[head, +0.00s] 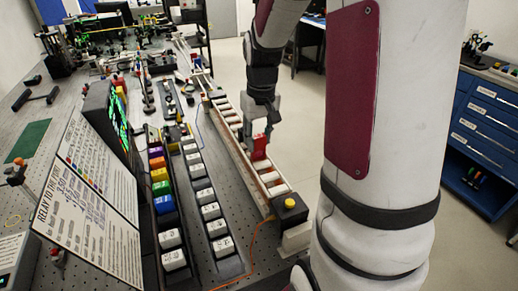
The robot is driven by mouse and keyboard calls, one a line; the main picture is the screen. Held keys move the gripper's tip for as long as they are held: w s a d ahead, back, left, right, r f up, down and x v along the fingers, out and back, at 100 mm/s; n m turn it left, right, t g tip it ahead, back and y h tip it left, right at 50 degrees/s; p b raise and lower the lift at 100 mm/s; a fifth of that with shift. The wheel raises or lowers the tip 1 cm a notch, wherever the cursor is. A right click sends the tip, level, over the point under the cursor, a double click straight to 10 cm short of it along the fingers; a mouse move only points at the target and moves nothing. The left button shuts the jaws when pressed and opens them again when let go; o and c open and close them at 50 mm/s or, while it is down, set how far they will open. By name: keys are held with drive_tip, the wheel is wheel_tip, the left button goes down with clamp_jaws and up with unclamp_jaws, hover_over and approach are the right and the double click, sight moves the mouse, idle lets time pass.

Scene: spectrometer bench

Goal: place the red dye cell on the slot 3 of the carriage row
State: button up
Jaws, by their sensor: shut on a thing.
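The red dye cell (259,147) is a small bright red block, held roughly upright. My gripper (260,131) points down and is shut on its upper part. The cell shows over the near half of a long narrow rail (241,149) with wooden sides and pale crosswise pieces with gaps between them. I cannot tell whether the cell touches this rail or hangs just above it. No slot numbers are readable, so I cannot pick out slot 3.
A black box with a yellow button (290,204) stands at the rail's near end. Left are a row of white blocks (209,211), coloured blocks (163,204), a dark screen (106,112) and a printed board (88,190). Blue drawers (489,123) stand right. Open floor lies beyond the rail.

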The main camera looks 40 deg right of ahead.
sight(258, 146)
drive_tip(key=shift+f, duration=1.85)
drive_tip(key=shift+f, duration=0.1)
drive_tip(key=o, duration=1.1)
drive_tip(key=shift+c, duration=0.2)
wheel_tip(258, 146, up, 12)
drive_tip(key=s, duration=0.1)
drive_tip(key=s+a+r+n+t, duration=0.1)
drive_tip(key=s+a+r, duration=0.1)
drive_tip(key=s+a, duration=0.6)
drive_tip(key=s+a+r+n+t, duration=0.2)
drive_tip(key=s+a+r, duration=0.1)
drive_tip(key=s+a, duration=0.5)
drive_tip(key=shift+a+r+t, duration=0.15)
drive_tip(key=shift+a+t, duration=0.15)
drive_tip(key=shift+a, duration=0.7)
